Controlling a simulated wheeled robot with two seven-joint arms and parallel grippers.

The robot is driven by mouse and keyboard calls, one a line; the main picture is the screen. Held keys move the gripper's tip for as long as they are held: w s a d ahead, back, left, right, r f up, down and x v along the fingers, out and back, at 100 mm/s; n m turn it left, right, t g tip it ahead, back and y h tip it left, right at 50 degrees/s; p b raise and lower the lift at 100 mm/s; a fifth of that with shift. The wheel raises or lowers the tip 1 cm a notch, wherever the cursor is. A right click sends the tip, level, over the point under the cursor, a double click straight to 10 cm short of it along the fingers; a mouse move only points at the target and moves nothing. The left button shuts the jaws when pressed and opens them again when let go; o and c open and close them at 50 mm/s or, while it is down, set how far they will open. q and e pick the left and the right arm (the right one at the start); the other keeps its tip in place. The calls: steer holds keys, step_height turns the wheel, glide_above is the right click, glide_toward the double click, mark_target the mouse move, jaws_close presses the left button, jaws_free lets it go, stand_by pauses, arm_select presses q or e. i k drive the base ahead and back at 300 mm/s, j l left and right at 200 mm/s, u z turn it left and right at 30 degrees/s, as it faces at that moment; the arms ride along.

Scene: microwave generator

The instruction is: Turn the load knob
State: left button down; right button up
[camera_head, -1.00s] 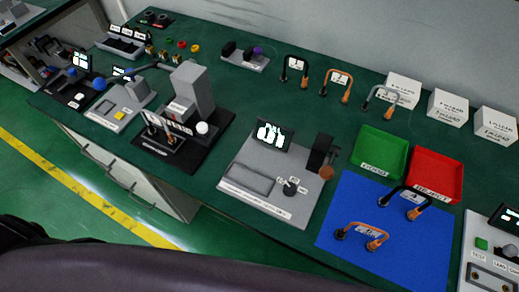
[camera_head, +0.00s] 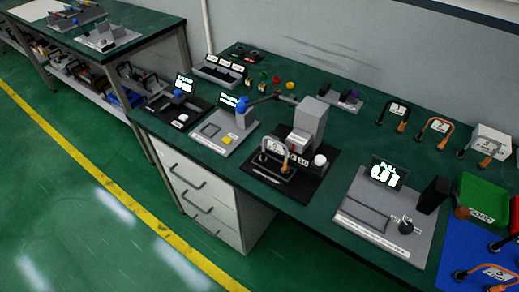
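A small black knob (camera_head: 405,226) stands on a grey test station (camera_head: 358,213) at the right. The station has a lit screen (camera_head: 387,172) at its back and a dark upright block (camera_head: 434,194) on its right side. The lettering by the knob is too small to read, so I cannot tell for sure that it is the load knob. A black fixture (camera_head: 262,182) left of it carries a grey column (camera_head: 311,120), a copper-coloured bent lead and a white round button (camera_head: 320,160). Neither of my grippers is in view.
The green bench (camera_head: 340,120) also holds a grey station with a blue ball-ended lever (camera_head: 242,105), a green tray (camera_head: 484,199) and a blue mat (camera_head: 462,250). Drawers (camera_head: 205,195) stand under the bench. Green floor (camera_head: 90,220) is open at the left.

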mark_target(407, 227)
steer(key=k+l+z, duration=0.1)
steer(key=z, duration=0.9)
